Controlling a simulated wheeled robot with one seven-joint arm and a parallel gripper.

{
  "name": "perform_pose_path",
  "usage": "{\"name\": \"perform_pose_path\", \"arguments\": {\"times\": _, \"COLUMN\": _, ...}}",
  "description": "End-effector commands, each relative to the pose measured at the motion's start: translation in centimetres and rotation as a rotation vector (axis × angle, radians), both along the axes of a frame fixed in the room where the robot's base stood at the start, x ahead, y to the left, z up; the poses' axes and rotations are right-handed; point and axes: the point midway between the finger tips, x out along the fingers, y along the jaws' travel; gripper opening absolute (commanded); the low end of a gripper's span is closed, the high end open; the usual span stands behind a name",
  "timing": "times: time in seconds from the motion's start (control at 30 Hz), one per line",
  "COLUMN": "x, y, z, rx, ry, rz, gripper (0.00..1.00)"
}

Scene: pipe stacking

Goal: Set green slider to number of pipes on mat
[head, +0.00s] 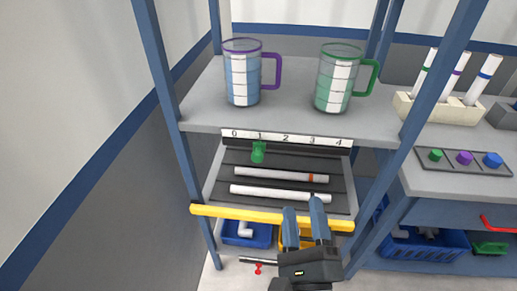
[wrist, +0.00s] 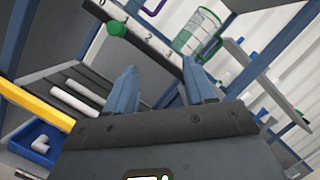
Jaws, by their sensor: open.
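The green slider (head: 259,151) hangs below the number strip (head: 287,137), which is marked 0 to 4, and sits under the 1. It also shows in the wrist view (wrist: 118,29), upper left of my fingers. The dark mat (head: 222,187) on the lower shelf holds two white pipes: the back pipe (head: 270,174) has an orange band near its right end, and the front pipe (head: 280,193) is plain. My gripper (head: 304,204) is open and empty, at the shelf's front right, apart from the slider. Its two blue fingers also show in the wrist view (wrist: 163,70).
A yellow bar (head: 235,212) runs along the shelf's front edge. A purple-handled mug (head: 242,75) and a green-handled mug (head: 336,80) stand on the shelf above. Blue posts flank the shelf. A blue bin (head: 240,238) with a white fitting is below.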

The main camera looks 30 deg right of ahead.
Motion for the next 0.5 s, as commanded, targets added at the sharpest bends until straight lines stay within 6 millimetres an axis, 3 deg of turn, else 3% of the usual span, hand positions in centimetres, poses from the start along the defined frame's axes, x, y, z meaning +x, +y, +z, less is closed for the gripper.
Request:
{"name": "perform_pose_path", "arguments": {"times": 0.03, "x": 2.2, "y": 0.6, "z": 0.6, "rx": 0.135, "ry": -0.054, "rz": 0.002, "gripper": 0.54}}
{"name": "perform_pose_path", "arguments": {"times": 0.2, "x": 7.4, "y": 2.3, "z": 0.2, "rx": 0.54, "ry": -0.175, "rz": -0.015, "gripper": 0.54}}
{"name": "perform_pose_path", "arguments": {"times": 0.33, "x": 9.9, "y": 3.5, "z": -0.1, "rx": 0.739, "ry": -0.226, "rz": -0.031, "gripper": 0.54}}
{"name": "perform_pose_path", "arguments": {"times": 0.5, "x": 11.5, "y": 4.2, "z": -0.4, "rx": 0.85, "ry": -0.251, "rz": -0.042, "gripper": 0.54}}
